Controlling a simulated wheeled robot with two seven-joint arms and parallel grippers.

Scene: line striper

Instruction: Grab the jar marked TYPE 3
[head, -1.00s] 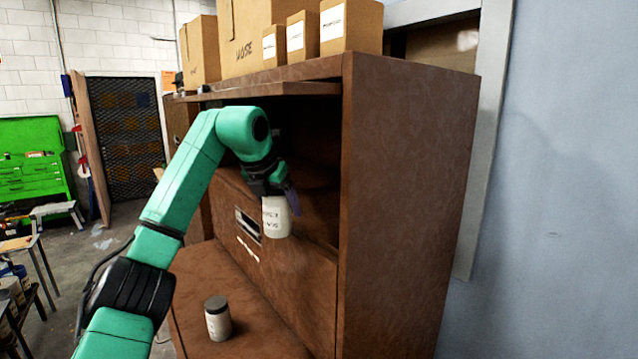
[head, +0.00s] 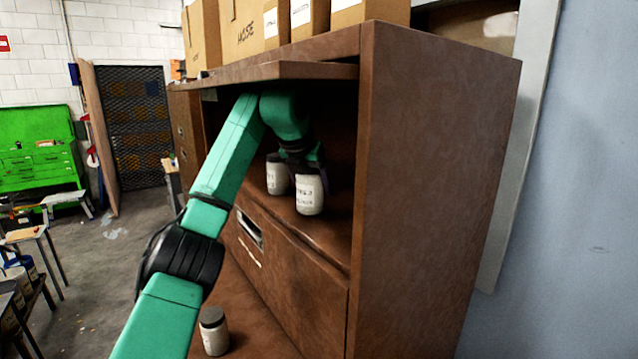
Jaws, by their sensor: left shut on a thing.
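A pale jar (head: 309,196) with a lettered label is at the cabinet's open shelf, near its front edge. The label's small print looks like TYPE 3 but is blurred. My left gripper (head: 307,173) is shut on this jar from above and hides its top. I cannot tell whether the jar's base touches the shelf. A second pale jar (head: 276,180) with a dark lid stands on the shelf just left of it, its label partly seen. A third jar (head: 214,338) with a grey lid stands on the lower brown surface. My right gripper is out of view.
The brown cabinet (head: 430,170) has a side wall right of the jars and an overhanging top board (head: 290,71) above my forearm. Cardboard boxes (head: 245,35) stand on top. A drawer front (head: 290,275) lies below the shelf.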

